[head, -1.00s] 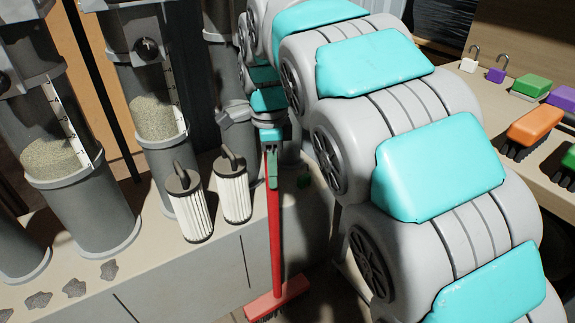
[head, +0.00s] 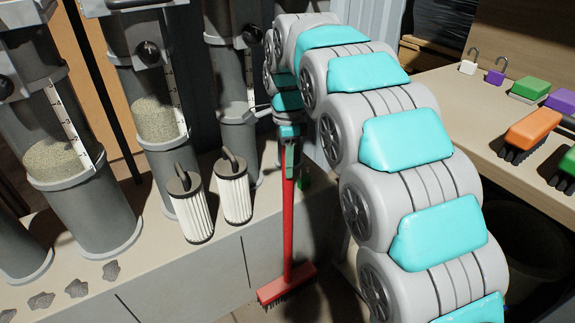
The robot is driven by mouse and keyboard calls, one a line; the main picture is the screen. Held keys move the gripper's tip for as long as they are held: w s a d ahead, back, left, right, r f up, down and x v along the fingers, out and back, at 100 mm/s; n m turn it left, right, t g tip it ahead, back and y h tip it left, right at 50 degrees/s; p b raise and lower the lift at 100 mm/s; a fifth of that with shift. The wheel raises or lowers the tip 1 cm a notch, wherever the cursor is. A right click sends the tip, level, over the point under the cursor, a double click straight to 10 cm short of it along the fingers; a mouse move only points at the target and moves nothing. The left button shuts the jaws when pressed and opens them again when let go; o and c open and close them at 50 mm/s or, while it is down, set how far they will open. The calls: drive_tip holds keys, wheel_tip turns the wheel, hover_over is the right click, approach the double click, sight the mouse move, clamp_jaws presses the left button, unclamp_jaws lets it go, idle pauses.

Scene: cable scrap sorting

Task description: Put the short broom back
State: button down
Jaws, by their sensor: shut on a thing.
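A short broom with a red handle (head: 287,232) and a red head (head: 287,286) with dark bristles hangs upright below my gripper (head: 289,150). My gripper is shut on the upper end of the broom's handle; the fingertips are small and partly hidden in shadow. The broom is in front of the grey cabinet, its head low near the floor. I cannot tell whether the bristles touch the floor. No holder for the broom can be made out.
A grey counter (head: 150,270) at the left bears granule-filled cylinders (head: 80,200), two white filters (head: 190,208) and several grey scraps (head: 77,289). A table (head: 450,98) at the right holds an orange brush (head: 532,127), other brushes and two padlocks. A dark bin (head: 525,250) stands below it.

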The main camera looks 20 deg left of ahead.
drive_tip(key=shift+f, duration=0.45)
drive_tip(key=c, duration=0.6)
unclamp_jaws()
drive_tip(key=shift+f, duration=0.15)
wheel_tip(320, 180, up, 7)
drive_tip(key=shift+f, duration=0.2)
drive_tip(key=shift+r, duration=0.55)
